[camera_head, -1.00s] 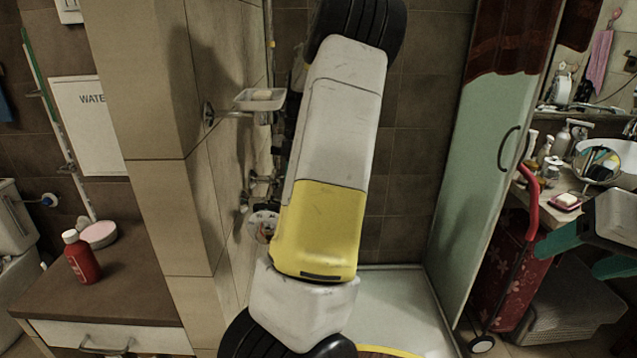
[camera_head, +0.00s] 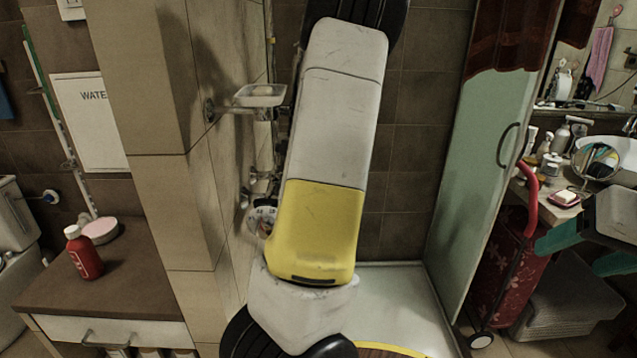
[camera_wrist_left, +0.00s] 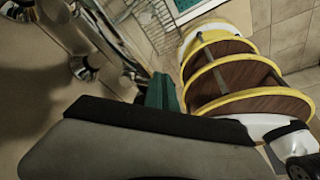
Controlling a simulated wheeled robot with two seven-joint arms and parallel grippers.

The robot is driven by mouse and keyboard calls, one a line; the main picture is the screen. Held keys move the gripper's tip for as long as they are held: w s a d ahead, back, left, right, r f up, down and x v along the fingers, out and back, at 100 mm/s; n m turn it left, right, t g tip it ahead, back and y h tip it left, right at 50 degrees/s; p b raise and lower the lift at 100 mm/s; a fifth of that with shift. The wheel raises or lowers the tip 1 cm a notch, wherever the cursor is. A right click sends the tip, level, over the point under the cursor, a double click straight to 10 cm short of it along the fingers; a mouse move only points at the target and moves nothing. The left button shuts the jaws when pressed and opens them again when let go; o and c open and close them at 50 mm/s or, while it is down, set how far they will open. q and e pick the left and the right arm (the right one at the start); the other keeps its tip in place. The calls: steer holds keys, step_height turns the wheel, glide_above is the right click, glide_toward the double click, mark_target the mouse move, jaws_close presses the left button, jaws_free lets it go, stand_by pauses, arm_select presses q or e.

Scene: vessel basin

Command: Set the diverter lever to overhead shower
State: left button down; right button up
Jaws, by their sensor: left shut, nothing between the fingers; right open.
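A round pale plate with dark marks (camera_head: 262,217), which looks like the diverter's dial, is on the tiled wall just left of my left arm. I cannot make out the lever or its setting; my arm covers part of this area. Chrome taps (camera_head: 258,177) sit just above the plate. My left gripper is hidden behind its arm in the head view. In the left wrist view its teal fingers (camera_wrist_left: 160,80) are shut and empty, near chrome fittings (camera_wrist_left: 84,68) at upper left. My right gripper (camera_head: 568,256) is open and empty at the right edge.
A soap dish (camera_head: 259,95) juts from the wall above the taps. A green shower panel (camera_head: 480,170) stands right of the shower tray (camera_head: 405,300). A counter with a red bottle (camera_head: 83,253) is at left; a red trolley (camera_head: 505,260) is at right.

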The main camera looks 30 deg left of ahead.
arm_select(q)
steer(key=shift+s+r, duration=0.1)
steer(key=v, duration=0.7)
steer(key=shift+r, duration=0.35)
stand_by(0.4)
